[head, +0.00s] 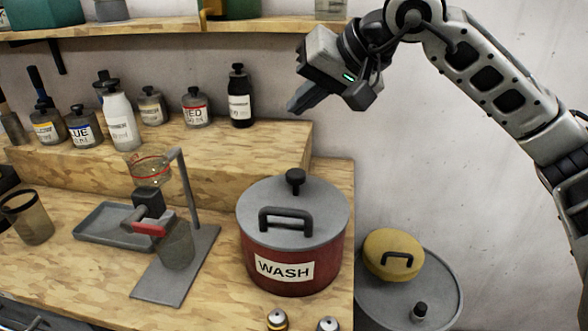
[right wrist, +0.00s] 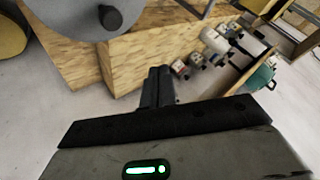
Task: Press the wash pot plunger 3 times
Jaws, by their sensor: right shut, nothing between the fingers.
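The red wash pot (head: 262,247) with a "WASH" label stands on the wooden bench at the right end. Its grey lid has a black handle and, at the back, a black plunger knob (head: 295,181), standing up. The knob also shows at the top left of the right wrist view (right wrist: 110,17). My right gripper (head: 296,107) is above and behind the pot, well clear of the plunger, pointing down to the left. Its fingers are together and empty in the right wrist view (right wrist: 158,88). My left gripper is not in view.
A stand (head: 195,200) with a glass funnel and cup is left of the pot. Several bottles (head: 120,118) line the raised wooden step. A yellow lid (head: 393,255) lies on a grey drum right of the bench. Two small capped items sit at the front edge.

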